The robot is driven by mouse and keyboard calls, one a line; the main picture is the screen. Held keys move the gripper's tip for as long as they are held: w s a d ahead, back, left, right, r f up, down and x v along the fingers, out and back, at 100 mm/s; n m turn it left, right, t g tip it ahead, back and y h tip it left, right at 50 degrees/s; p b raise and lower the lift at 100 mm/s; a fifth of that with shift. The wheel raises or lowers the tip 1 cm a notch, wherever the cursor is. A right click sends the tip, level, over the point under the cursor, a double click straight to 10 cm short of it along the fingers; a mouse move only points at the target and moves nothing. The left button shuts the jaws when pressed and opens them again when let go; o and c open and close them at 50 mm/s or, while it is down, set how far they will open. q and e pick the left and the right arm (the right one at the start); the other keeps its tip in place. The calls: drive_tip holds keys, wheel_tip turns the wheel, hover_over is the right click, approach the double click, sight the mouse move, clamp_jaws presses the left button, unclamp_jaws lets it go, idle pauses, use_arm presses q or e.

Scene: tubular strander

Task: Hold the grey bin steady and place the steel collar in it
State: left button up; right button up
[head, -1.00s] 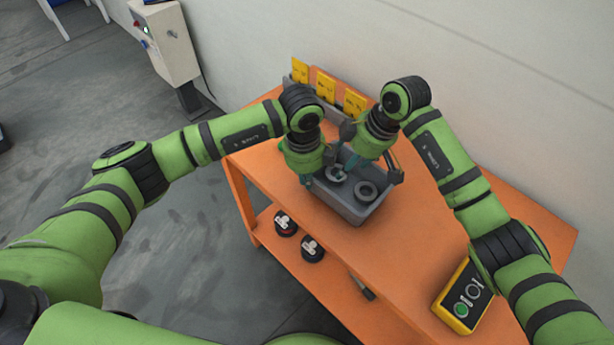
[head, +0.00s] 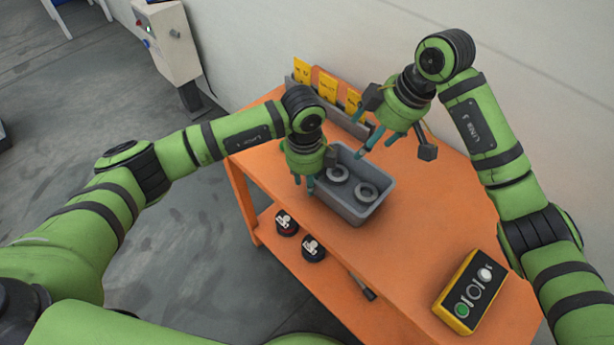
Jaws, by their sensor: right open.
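The grey bin (head: 345,211) stands on the orange table, tilted in the picture. Two grey rings lie in it, one at the left (head: 337,173) and one at the right (head: 367,192); both look like steel collars, and I cannot tell which is the task's. My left gripper (head: 304,183) points down at the bin's left end, its fingertips at the rim; whether they clamp the wall is unclear. My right gripper (head: 378,146) is open and empty, above and behind the bin's right side, apart from the rings.
A grey rack with yellow cards (head: 327,87) stands at the table's back edge by the wall. A yellow button box (head: 468,291) sits at the front right. Two black round items (head: 313,249) are on the lower shelf. The orange tabletop (head: 420,215) right of the bin is clear.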

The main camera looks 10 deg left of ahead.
use_arm(q)
wheel_tip(320, 180, up, 12)
drive_tip(key=shift+s+a, duration=0.2)
drive_tip(key=shift+s, duration=0.05)
idle(0.5)
